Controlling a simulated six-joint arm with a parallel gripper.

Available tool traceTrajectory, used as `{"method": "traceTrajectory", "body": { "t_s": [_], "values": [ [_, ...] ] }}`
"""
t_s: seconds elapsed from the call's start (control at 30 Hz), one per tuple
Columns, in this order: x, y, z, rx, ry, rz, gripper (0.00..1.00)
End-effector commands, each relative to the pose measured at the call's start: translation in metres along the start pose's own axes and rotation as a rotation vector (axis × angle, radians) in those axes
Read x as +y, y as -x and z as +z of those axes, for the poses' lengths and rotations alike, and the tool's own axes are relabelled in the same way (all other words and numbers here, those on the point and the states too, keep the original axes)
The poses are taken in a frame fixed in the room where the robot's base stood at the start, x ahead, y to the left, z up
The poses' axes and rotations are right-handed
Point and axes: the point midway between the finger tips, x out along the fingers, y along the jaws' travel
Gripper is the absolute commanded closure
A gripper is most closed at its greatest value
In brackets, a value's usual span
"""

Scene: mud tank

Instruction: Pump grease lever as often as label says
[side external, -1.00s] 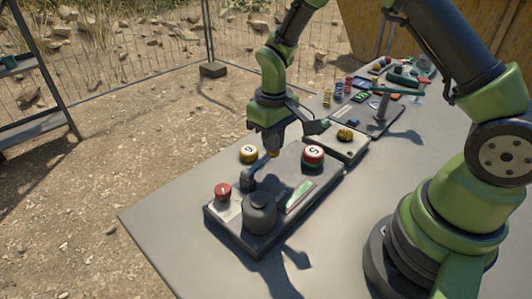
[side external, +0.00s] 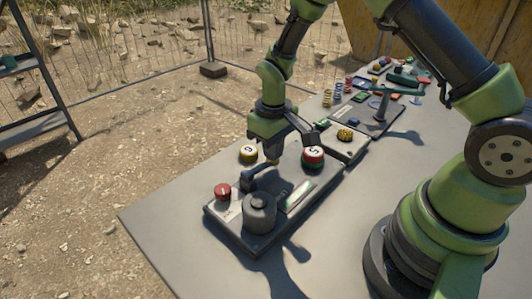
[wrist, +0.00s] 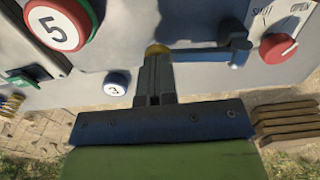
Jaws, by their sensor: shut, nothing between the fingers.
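The grease lever (side external: 262,177) is a dark blue-grey arm on the near panel. It lies close to level, with a yellow tip; the wrist view shows the lever (wrist: 205,54) and its yellow end. My gripper (side external: 273,158) is shut and empty, its fingers pointing down over the yellow tip. In the wrist view my gripper (wrist: 155,62) is at that tip and seems to touch it. A red and green disc labelled 5 (side external: 313,156) sits beyond the lever.
A dark round housing (side external: 259,213) and a red knob (side external: 222,191) stand on the same panel. In the wrist view the red knob (wrist: 279,47) has a SHUT/OPEN label. A second panel with a yellow knob (side external: 345,134) lies behind. The near left tabletop is clear.

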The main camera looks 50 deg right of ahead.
Motion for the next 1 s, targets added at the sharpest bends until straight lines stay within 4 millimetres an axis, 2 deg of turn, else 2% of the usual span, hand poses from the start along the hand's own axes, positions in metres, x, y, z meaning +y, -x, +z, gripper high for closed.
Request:
{"method": "traceTrajectory", "body": {
  "t_s": [0.5, 1.0],
  "values": [
    [0.0, 0.036, 0.0, 0.002, 0.001, 0.0, 1.0],
    [0.0, 0.038, 0.0, 0.0, 0.0, 0.0, 1.0]
  ]
}}
